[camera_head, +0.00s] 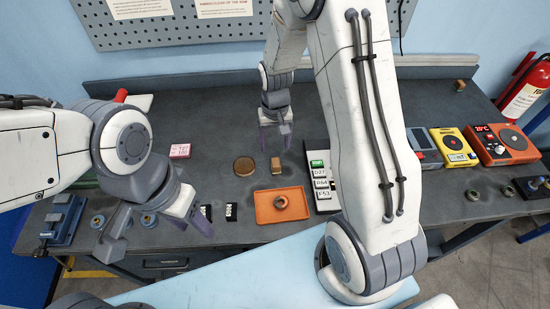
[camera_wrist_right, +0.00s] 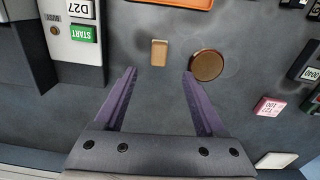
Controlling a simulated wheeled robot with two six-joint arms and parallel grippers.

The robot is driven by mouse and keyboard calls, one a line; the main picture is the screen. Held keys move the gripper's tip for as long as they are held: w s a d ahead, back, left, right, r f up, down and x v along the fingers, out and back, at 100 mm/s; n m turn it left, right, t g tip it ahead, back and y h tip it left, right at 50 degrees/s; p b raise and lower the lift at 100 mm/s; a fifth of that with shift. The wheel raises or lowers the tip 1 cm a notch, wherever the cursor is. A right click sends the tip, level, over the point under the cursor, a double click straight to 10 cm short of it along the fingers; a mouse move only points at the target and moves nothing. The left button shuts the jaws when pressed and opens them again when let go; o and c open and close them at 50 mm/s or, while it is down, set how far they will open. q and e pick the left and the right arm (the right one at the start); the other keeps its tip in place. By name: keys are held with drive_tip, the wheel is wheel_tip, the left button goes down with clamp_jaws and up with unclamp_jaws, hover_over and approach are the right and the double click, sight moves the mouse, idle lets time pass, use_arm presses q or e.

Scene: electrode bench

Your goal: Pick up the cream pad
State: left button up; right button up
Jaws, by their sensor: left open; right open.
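A pale, cream-white flat piece (camera_head: 140,102), likely the cream pad, lies at the back left of the bench, beside a red cylinder. My right gripper (camera_head: 276,140) is open and empty above the bench, well to the right of the pale piece. In the right wrist view its fingertips (camera_wrist_right: 159,74) point toward a small tan block (camera_wrist_right: 160,52). My left gripper (camera_head: 160,240) is open and empty over the front left edge.
A brown disc (camera_head: 244,167) lies beside the tan block (camera_head: 275,165). A pink block (camera_head: 180,150) sits left of them. An orange tray (camera_head: 262,214) holding a ring is in front, near a START panel (camera_head: 318,163). The back middle is clear.

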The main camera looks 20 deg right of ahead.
hover_over(276, 162)
wheel_tip(276, 162, down, 4)
drive_tip(key=shift+a+f+p, duration=0.1)
drive_tip(key=shift+p, duration=0.25)
wheel_tip(276, 162, down, 4)
drive_tip(key=shift+f+p, duration=0.2)
drive_tip(key=shift+p, duration=0.9)
drive_tip(key=shift+f, duration=0.45)
clamp_jaws()
